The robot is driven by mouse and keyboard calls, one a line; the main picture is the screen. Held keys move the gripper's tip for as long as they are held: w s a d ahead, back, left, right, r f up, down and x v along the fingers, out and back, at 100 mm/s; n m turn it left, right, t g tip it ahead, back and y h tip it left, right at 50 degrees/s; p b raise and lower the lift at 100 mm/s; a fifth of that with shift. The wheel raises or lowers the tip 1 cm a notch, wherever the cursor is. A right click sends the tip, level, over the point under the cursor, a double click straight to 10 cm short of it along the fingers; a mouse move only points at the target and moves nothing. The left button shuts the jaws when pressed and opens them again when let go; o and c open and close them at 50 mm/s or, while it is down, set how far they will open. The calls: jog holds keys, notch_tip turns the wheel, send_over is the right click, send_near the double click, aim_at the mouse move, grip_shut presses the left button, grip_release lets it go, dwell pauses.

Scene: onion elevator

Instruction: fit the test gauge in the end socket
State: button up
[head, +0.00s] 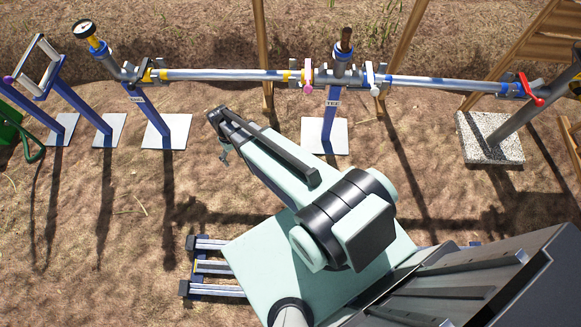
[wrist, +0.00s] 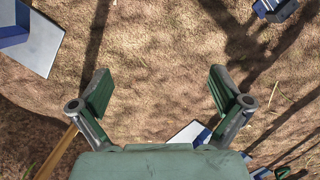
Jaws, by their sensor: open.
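The test gauge (head: 84,29), with a round white dial and dark rim, is at the upper left in the head view. It sits at the top of the slanted grey end socket (head: 114,65) on the blue post at the pipe's left end. The gauge leans left with the socket; I cannot tell how deep or firm its seat is. My gripper (wrist: 160,88) is open and empty in the wrist view, with bare ground between its green fingers. In the head view my arm reaches up and left, apart from the gauge, to its lower right.
A long grey pipe (head: 225,75) runs right to a tee post (head: 332,120) with a brown-topped upright socket. A red-handled valve (head: 529,90) stands at the right end. A blue frame rack (head: 38,68) stands far left. Brown ground lies open in front of the pipe.

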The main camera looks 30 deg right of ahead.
jog(key=s+d+g, duration=0.2)
jog(key=s, duration=1.3)
jog(key=s+d+f+m+g, duration=0.1)
jog(key=s+d+g, duration=0.1)
jog(key=s, duration=1.4)
jog(key=shift+d+f, duration=0.2)
jog(key=shift+d, duration=0.2)
notch_tip(320, 180, up, 7)
jog(key=p, duration=0.6)
jog(key=shift+f+p, duration=0.15)
jog(key=shift+p, duration=0.2)
jog(key=shift+w, duration=0.1)
